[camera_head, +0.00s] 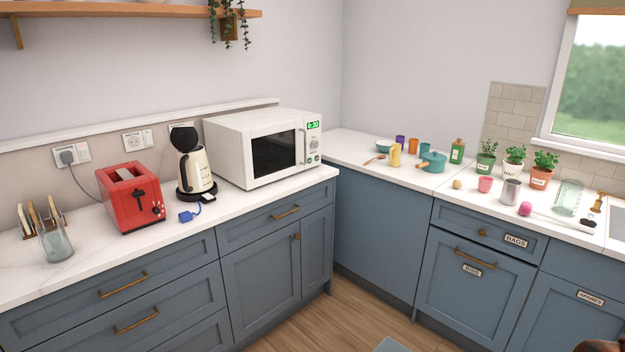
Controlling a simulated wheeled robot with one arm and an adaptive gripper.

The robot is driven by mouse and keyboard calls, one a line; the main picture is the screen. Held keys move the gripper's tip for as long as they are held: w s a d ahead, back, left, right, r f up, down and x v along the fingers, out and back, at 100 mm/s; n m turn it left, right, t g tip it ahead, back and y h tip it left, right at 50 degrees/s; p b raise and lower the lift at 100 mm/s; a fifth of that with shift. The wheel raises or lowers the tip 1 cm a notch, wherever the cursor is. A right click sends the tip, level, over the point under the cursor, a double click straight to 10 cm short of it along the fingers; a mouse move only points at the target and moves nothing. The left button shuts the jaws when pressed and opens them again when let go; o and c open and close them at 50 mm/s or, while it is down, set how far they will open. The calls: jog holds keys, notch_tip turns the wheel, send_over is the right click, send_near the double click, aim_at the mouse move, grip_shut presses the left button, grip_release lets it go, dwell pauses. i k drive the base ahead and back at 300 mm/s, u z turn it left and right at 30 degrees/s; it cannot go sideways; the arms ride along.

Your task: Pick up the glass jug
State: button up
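A clear, pale-blue glass vessel (56,244), which looks like the glass jug, stands upright on the left white counter, near its front edge. It is right in front of a rack with upright slices (38,217), and the two overlap in the view. I cannot make out a handle on it. A second clear, greenish glass vessel (568,198) is on the right counter by the sink; its exact form is hard to tell. My gripper is not in view.
A red toaster (131,197) stands right of the left glass vessel, then a cream kettle (194,168), a blue item (187,215) and a white microwave (264,147). Pots, cups and plants crowd the right counter. The wooden floor (345,310) between the cabinets looks mostly clear.

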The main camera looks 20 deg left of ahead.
aim_at(53, 240)
jog(key=u, duration=0.7)
jog(key=i, duration=0.95)
jog(key=u, duration=2.15)
jog(key=i, duration=1.3)
jog(key=u, duration=0.8)
jog(key=i, duration=0.8)
jog(key=u, duration=0.05)
